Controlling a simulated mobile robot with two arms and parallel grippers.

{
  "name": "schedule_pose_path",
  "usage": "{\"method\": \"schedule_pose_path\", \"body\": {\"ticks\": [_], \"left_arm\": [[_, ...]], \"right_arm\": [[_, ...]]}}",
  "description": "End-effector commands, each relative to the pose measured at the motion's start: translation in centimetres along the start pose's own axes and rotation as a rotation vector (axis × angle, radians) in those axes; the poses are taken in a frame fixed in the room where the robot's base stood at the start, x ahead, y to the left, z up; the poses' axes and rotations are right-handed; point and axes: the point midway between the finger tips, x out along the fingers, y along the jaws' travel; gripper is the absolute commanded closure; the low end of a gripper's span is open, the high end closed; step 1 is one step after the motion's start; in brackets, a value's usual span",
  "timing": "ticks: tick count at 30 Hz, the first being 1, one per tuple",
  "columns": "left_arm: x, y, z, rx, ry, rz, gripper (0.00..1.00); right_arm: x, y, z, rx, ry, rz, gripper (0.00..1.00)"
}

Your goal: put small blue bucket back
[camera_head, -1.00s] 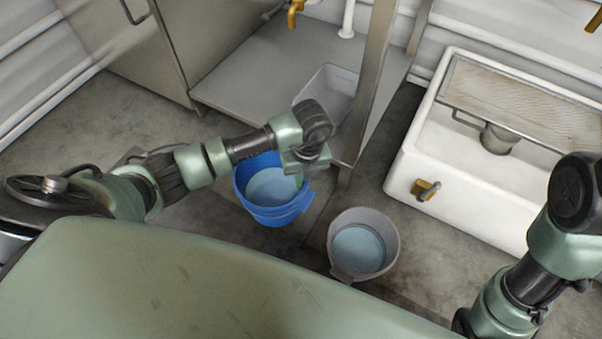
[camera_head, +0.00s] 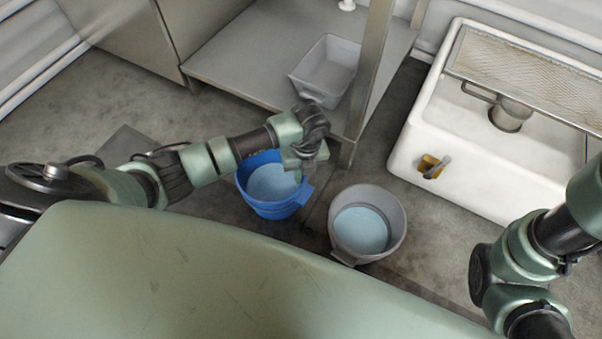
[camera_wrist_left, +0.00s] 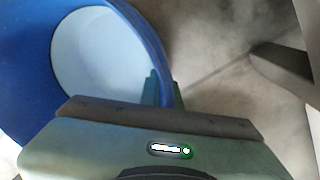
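The blue bucket (camera_head: 268,208) is upright below my left forearm, with a pale blue surface inside. My left gripper (camera_head: 299,174) is at its right rim. In the left wrist view, the gripper's fingers (camera_wrist_left: 165,90) sit on either side of the wall of the blue bucket (camera_wrist_left: 28,75), one inside and one outside, closed on it. Whether the bucket's base touches the floor cannot be told. My right arm shows at the right edge of the head view; its gripper is out of view.
A grey bucket (camera_head: 340,207) stands close to the right of the blue one. A steel shelf unit (camera_head: 235,65) with a grey tub (camera_head: 325,72) and an upright post (camera_head: 371,75) is behind. A white sink (camera_head: 412,137) stands at right. Floor (camera_head: 110,90) at left is clear.

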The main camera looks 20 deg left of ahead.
Motion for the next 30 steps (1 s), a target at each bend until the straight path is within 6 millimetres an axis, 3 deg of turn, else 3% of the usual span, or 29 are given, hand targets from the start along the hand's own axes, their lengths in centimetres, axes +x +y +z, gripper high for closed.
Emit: {"method": "schedule_pose_path", "body": {"ticks": [5,8,9,19,23,27,30], "left_arm": [[-0.1,0.0,0.1,-0.001,-0.002,0.0,1.0],[0.1,0.0,0.0,0.0,0.0,0.001,0.77],[0.1,0.0,0.0,0.0,0.0,0.001,0.75],[-0.2,0.0,0.0,0.0,0.0,0.0,0.75],[-2.0,0.0,0.1,0.001,-0.002,-0.002,0.75],[-5.1,0.1,0.1,0.001,-0.001,-0.001,0.75],[-7.4,0.1,0.1,0.0,-0.003,-0.001,0.75]], "right_arm": [[0.0,0.0,0.0,0.0,0.001,-0.001,0.75],[0.0,0.0,0.0,0.0,0.001,-0.001,0.75],[0.0,0.0,0.0,0.0,0.001,-0.001,0.75],[0.1,0.0,0.0,0.0,0.001,-0.001,0.75],[1.3,0.3,0.5,0.0,0.0,-0.001,0.75],[2.8,0.7,1.3,0.001,-0.007,0.003,0.75],[1.1,1.2,3.4,0.008,-0.076,0.027,0.75]]}}
